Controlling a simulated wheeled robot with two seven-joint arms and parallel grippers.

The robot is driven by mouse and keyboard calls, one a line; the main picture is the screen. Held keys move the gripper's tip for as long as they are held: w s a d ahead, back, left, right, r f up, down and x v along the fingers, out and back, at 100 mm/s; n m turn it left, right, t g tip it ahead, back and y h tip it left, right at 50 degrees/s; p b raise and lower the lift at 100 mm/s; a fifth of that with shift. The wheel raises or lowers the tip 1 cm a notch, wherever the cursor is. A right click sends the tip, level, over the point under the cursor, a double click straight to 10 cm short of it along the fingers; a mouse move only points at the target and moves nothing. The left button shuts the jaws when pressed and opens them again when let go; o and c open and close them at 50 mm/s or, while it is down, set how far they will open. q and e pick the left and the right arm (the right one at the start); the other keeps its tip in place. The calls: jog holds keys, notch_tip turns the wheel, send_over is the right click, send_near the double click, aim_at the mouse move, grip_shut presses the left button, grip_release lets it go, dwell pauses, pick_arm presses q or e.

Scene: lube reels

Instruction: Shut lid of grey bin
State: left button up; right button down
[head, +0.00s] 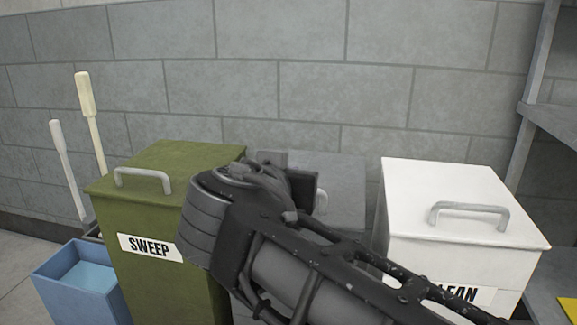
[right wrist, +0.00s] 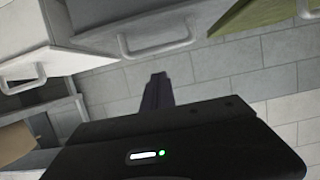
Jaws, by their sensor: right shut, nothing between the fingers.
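The grey bin stands between the green bin and the white bin; in the head view my right arm covers most of it, and only part of its grey lid (head: 345,182) shows. In the right wrist view, seen upside down, the grey lid (right wrist: 110,12) and its handle (right wrist: 155,47) show at the top. The lid looks about level with its neighbours, but I cannot tell whether it is fully shut. My right gripper (right wrist: 158,77) is shut and empty, its fingers apart from the handle in that picture. My left gripper is not in view.
The green SWEEP bin (head: 180,163) is left of the grey bin, the white bin (head: 440,185) right of it. A blue open box (head: 75,285) and two long handles stand at far left. A grey shelf rack (head: 535,90) stands at right, with a block wall behind.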

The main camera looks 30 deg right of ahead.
jog(key=s+a, duration=0.2)
jog(key=s, duration=0.1)
jog(key=s+a, duration=0.1)
jog(key=shift+s+a+f+p, duration=0.15)
jog(key=shift+a+f+p, duration=0.15)
jog(key=shift+f+p, duration=0.1)
